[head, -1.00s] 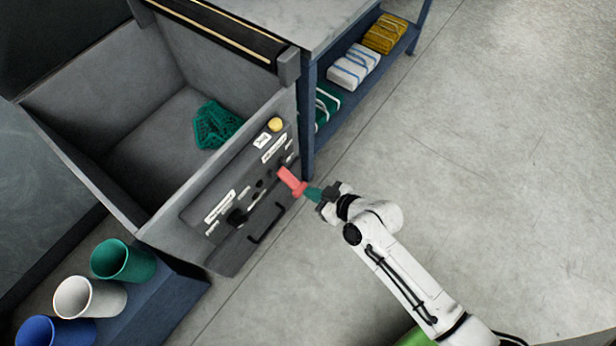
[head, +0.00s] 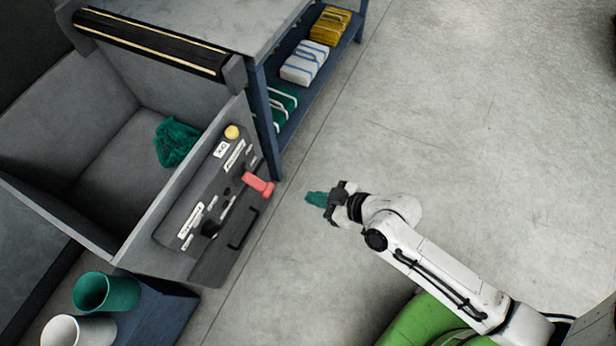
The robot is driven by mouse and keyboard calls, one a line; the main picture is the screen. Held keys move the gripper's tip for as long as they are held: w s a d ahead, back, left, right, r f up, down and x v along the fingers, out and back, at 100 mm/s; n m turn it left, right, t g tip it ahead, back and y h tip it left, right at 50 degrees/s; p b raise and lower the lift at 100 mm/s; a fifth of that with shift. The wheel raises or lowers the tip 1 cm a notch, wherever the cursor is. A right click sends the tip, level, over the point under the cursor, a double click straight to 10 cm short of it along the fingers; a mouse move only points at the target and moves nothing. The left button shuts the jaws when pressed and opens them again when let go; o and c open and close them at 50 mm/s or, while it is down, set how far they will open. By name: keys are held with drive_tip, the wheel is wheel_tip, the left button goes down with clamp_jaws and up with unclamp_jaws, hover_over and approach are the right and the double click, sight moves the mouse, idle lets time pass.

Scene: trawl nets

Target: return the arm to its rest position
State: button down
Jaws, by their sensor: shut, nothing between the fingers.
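My arm (head: 430,262) is white and reaches in from the lower right of the head view. My gripper (head: 318,199) is at its end, with teal fingertips that are shut and hold nothing. It is over bare floor, to the right of the grey machine's control panel (head: 212,207) and apart from it. A red lever handle (head: 258,186) sticks out from the panel, a short gap to the left of the fingertips.
The grey bin (head: 60,196) holds a green net (head: 175,142). A blue-framed table (head: 268,120) has folded bundles (head: 304,62) on its lower shelf. Cups, one green (head: 105,293), stand at lower left. Open concrete floor (head: 480,120) lies to the right.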

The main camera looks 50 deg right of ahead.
idle(0.7)
drive_tip(key=s+d+r+m+g+h+p, duration=0.3)
drive_tip(key=s+d+r+m+g+p, duration=0.1)
drive_tip(key=s+r+g, duration=0.5)
drive_tip(key=shift+s+r+g+h+p, duration=0.25)
drive_tip(key=shift+s+g+h+p, duration=0.2)
drive_tip(key=shift+s, duration=0.4)
drive_tip(key=c, duration=1.8)
unclamp_jaws()
drive_tip(key=shift+c, duration=0.2)
